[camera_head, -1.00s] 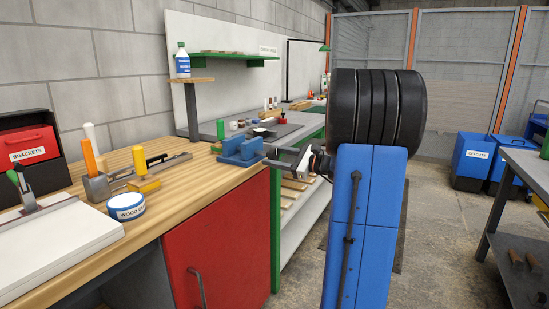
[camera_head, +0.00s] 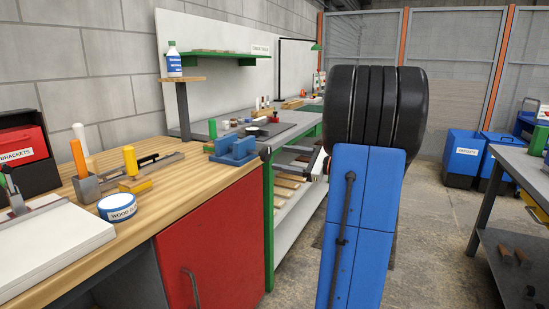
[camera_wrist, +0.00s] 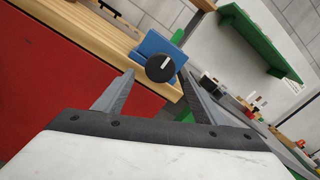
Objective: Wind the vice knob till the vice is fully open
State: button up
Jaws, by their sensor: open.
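The blue vice (camera_head: 233,150) sits at the right end of the wooden bench, at its edge. Its dark round knob (camera_head: 265,153) faces right, toward my gripper. In the wrist view the black knob (camera_wrist: 161,68) bears a white line slanting up and right, with the blue vice body (camera_wrist: 153,44) behind it. My gripper (camera_wrist: 158,76) is open and empty, its two grey fingers framing the knob in the picture. In the head view my gripper stands apart from the knob, to its right, partly hidden by my blue arm. How wide the vice jaws are apart is hard to tell.
A red cabinet (camera_head: 212,240) stands under the bench top. Left of the vice lie a yellow-handled tool (camera_head: 131,165), a round tin (camera_head: 118,206) and a holder with an orange handle (camera_head: 86,187). A green-framed bench continues behind.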

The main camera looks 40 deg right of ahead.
jog(key=v, duration=1)
dwell(0.3)
jog(key=a+f+n+g+y, duration=0.1)
jog(key=a+f+n+g, duration=0.15)
jog(key=a, duration=0.65)
jog(key=a+f+n+g, duration=0.2)
jog(key=a+n+g, duration=0.2)
jog(key=a, duration=0.5)
jog(key=a+f+n+g+y, duration=0.1)
jog(key=a+f+n+g, duration=0.15)
jog(key=a, duration=0.65)
jog(key=s+a+f+n+g+h, duration=0.35)
jog(key=s+a+f+n, duration=0.2)
jog(key=s+a, duration=0.3)
jog(key=s+a+f+n+h, duration=0.2)
jog(key=s+n+h, duration=0.3)
jog(key=s+n, duration=0.4)
jog(key=shift+a+f+n+t, duration=0.2)
jog(key=shift+f+n+t, duration=0.25)
jog(key=shift+n, duration=0.9)
jog(key=shift+h, duration=0.25)
